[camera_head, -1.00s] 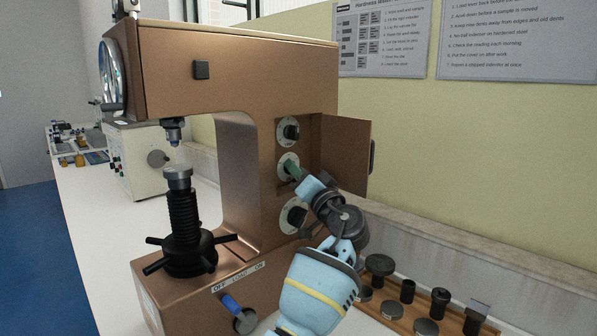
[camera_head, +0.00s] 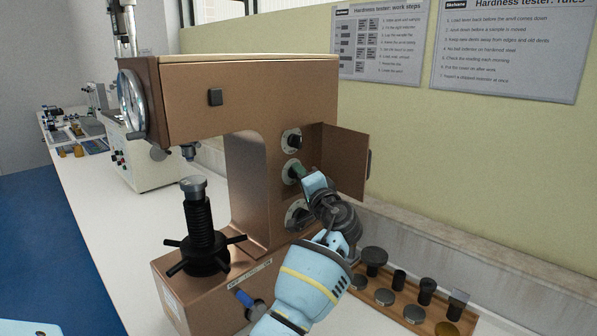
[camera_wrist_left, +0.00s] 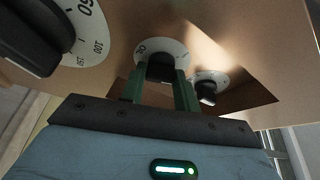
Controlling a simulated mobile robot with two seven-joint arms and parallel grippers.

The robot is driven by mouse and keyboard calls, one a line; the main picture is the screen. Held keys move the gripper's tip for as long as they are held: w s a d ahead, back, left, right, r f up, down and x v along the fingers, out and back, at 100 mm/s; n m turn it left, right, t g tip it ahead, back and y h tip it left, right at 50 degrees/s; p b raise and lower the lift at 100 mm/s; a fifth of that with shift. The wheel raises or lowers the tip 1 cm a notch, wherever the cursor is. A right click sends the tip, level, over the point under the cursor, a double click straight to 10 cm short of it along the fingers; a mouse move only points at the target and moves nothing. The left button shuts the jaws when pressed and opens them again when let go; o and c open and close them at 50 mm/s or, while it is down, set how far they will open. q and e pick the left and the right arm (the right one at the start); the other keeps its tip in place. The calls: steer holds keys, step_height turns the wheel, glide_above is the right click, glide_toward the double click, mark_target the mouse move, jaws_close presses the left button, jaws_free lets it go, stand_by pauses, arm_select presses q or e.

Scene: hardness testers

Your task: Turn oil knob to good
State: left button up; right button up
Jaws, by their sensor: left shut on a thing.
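The brown hardness tester (camera_head: 250,100) stands on the white bench with its side door (camera_head: 345,160) open. Three black knobs on round pale dials sit one above another: top (camera_head: 293,140), middle (camera_head: 289,171) and bottom (camera_head: 293,214). My left gripper (camera_head: 300,173) is at the middle knob. In the left wrist view, its green fingers are shut on both sides of that knob (camera_wrist_left: 160,68). The middle dial's wording is mostly hidden, so I cannot read its setting. My right gripper is not in view.
A blue-handled lever (camera_head: 245,298) sticks out of the tester's base, left of my arm. A wooden rack (camera_head: 395,317) with several dark pieces lies to the right of my arm. The spoked screw column (camera_head: 203,240) stands at the front left.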

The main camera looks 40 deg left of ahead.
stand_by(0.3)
arm_select(q)
steer(key=o, duration=1)
steer(key=shift+f, duration=0.1)
